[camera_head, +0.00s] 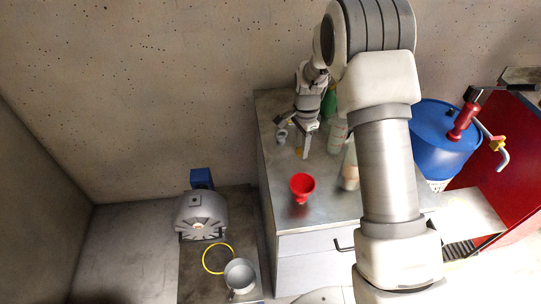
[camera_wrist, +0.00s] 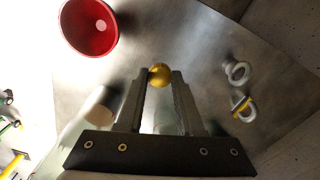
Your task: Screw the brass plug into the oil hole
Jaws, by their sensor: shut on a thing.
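The brass plug (camera_wrist: 160,75) is a small round golden piece between my fingertips in the wrist view. My gripper (camera_wrist: 162,80) is shut on it, with the plug at the very ends of the two fingers. In the head view my gripper (camera_head: 301,150) points down over the back of the metal-topped cabinet; the plug is too small there to make out clearly. The grey rotor machine (camera_head: 201,215) with a blue box behind it stands lower, left of the cabinet. I cannot make out the oil hole for certain.
A red funnel (camera_head: 302,187) stands on the cabinet top (camera_head: 325,205), in front of my gripper. Bottles stand behind. A yellow ring (camera_head: 219,259) and a metal pot (camera_head: 240,275) are near the machine. A blue drum (camera_head: 440,140) is at right.

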